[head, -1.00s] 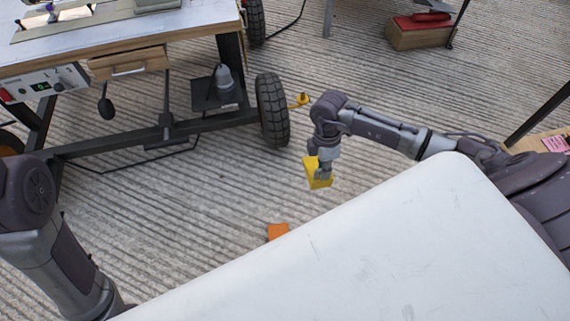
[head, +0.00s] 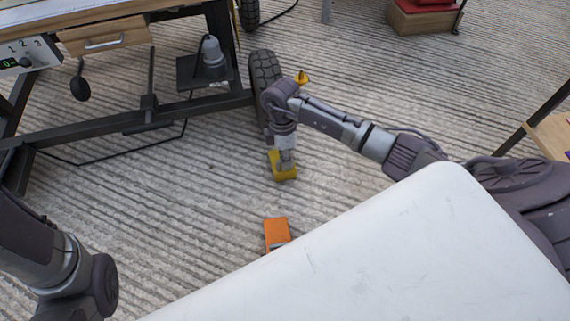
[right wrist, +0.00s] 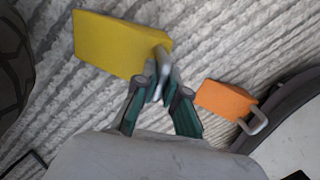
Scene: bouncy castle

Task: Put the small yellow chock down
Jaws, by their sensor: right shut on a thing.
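The small yellow chock (head: 276,166) is in my right gripper (head: 286,158), low over the ribbed floor. I cannot tell whether it touches the floor. It hangs just in front of the cart's black wheel (head: 264,72). In the right wrist view, the fingers (right wrist: 162,90) are shut on the metal handle of the yellow chock (right wrist: 112,42). An orange chock (head: 276,232) lies on the floor nearer to me; it also shows with its metal handle in the right wrist view (right wrist: 224,98). My left arm is at the lower left; its gripper is out of view.
A cart with a dark frame (head: 150,117) and a wooden drawer (head: 104,36) stands at upper left. A small yellow item (head: 301,78) shows behind my right wrist. A wooden box (head: 425,20) stands at the upper right. Floor between the chocks is clear.

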